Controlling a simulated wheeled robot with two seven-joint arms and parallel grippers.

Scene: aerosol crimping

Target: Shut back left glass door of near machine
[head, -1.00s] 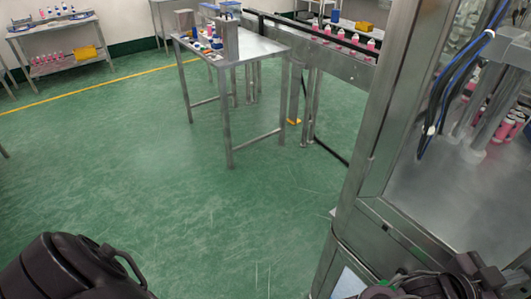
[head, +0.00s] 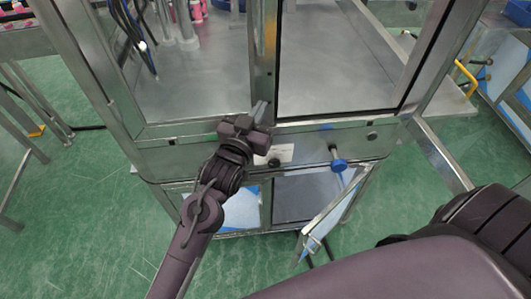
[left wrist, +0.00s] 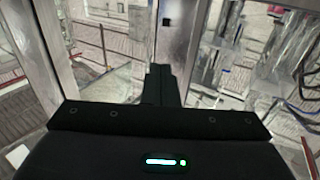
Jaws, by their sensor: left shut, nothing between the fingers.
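The near machine (head: 190,152) has a steel frame with glass panels either side of an upright steel post (head: 264,45). The left glass door (head: 190,70) looks roughly in line with the frame; I cannot tell whether it is fully shut. My left gripper (head: 259,112) is shut and empty, its fingertips in front of the foot of the post. In the left wrist view the shut fingers (left wrist: 159,85) point at a steel upright (left wrist: 178,40) with a small black fitting. Whether they touch it is unclear. My right gripper is out of view.
Below, a small cabinet door (head: 334,213) stands open towards me, under a blue knob (head: 338,164). Pink bottles (head: 197,10) show behind the left glass. Green floor (head: 90,220) is free at the left. A steel table stands at the far left.

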